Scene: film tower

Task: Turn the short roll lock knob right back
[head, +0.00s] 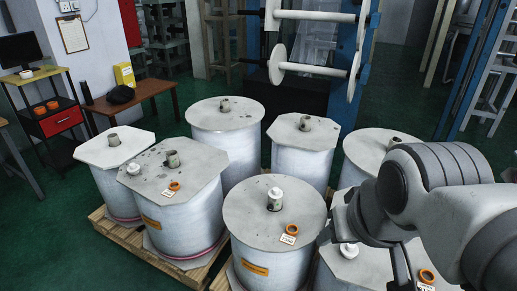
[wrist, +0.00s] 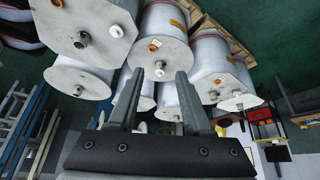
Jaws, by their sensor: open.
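Several large white film rolls stand upright on wooden pallets in the head view. White knobs show on three front rolls: the left octagonal-topped roll's knob (head: 134,169), the centre round-topped roll's knob (head: 275,193), and the right roll's knob (head: 348,249). I cannot tell which roll is the short one. My gripper (wrist: 160,76) is open and empty, with its fingers spread in the wrist view. The centre roll's white knob (wrist: 160,68) shows beyond and between the fingertips, apart from them. In the head view my arm hides much of the right roll.
Orange rings lie on the front roll tops, such as the centre ring (head: 291,230) beside a small tag. Bare grey hubs stick up from the back rolls (head: 225,106). A blue-framed machine (head: 362,60) stands behind. Green floor (head: 60,235) is clear at left.

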